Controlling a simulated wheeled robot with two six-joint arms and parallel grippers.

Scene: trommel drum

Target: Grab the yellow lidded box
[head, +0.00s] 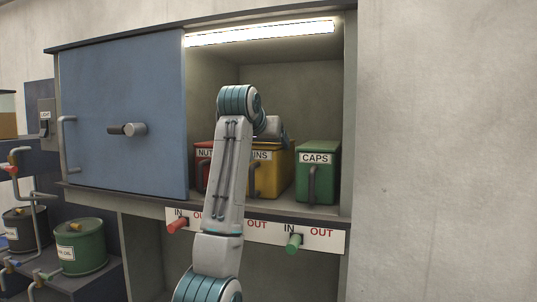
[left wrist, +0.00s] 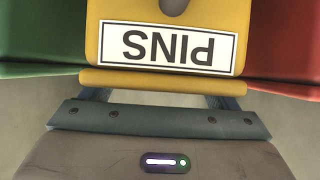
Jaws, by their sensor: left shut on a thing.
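The yellow lidded box (head: 272,175) stands in the open cabinet between a red and a green box, its label partly hidden by my left arm. In the left wrist view its PINS label (left wrist: 165,48) shows upside down, with the lid edge (left wrist: 165,81) close to the gripper. My left gripper (head: 280,138) is at the top of the yellow box, largely hidden behind my arm in the head view. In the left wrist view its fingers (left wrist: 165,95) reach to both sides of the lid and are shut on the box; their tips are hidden.
The red box (head: 202,150) and the green CAPS box (head: 318,165) stand close on either side. A blue door panel (head: 122,125) covers the cabinet's left part. A red knob (head: 177,226) and a green knob (head: 294,243) stick out below the shelf. Green can (head: 80,247) at lower left.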

